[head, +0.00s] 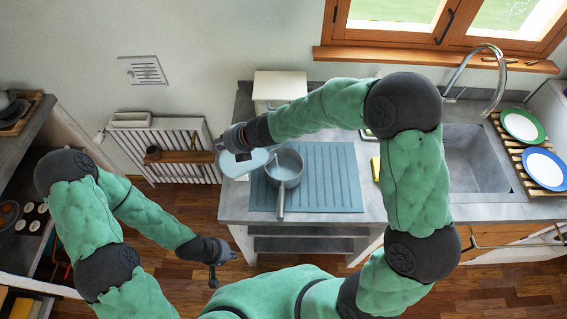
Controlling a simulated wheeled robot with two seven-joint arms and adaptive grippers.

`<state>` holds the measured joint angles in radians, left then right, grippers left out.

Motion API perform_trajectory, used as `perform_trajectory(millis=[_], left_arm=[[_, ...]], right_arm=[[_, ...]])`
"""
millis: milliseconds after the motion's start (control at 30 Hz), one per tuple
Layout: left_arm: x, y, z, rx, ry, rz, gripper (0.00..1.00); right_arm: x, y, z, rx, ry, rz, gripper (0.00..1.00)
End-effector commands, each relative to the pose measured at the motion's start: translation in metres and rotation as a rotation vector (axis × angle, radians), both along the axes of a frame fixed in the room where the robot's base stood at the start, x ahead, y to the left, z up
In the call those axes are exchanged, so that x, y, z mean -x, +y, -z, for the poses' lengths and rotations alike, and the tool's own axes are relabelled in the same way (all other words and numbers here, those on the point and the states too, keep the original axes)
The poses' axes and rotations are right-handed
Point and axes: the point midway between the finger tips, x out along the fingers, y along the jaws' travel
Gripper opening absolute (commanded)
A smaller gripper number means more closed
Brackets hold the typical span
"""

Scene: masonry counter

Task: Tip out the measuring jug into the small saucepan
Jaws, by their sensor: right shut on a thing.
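The small saucepan (286,171) is grey and stands on the blue ribbed mat (333,180), its handle pointing toward me. The pale measuring jug (243,164) is at the counter's left edge, just left of the saucepan. My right gripper (221,144) reaches across from the right and is shut on the jug at its upper left. The jug's contents and exact tilt cannot be made out. My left gripper (214,276) hangs low in front of the counter, over the floor, apart from everything. Its fingers are too small to tell open from shut.
A white box (279,86) stands at the back of the counter. The sink (474,158) with its tap (484,62) is to the right, beside a rack with a green-rimmed plate (522,125) and a blue-rimmed plate (544,168). The mat right of the saucepan is clear.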

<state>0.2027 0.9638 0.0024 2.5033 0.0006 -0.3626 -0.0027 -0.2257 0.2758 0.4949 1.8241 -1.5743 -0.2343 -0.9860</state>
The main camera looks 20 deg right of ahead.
Motion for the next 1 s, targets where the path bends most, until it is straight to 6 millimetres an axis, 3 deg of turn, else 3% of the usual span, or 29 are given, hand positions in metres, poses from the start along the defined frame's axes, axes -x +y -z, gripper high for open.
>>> perform_trajectory(millis=[1000], left_arm=[[0.0,0.0,0.0078,0.0,0.0,0.0,0.0]], right_arm=[[-0.0007,-0.0031,-0.0038,-0.035,-0.01,-0.001,0.0]])
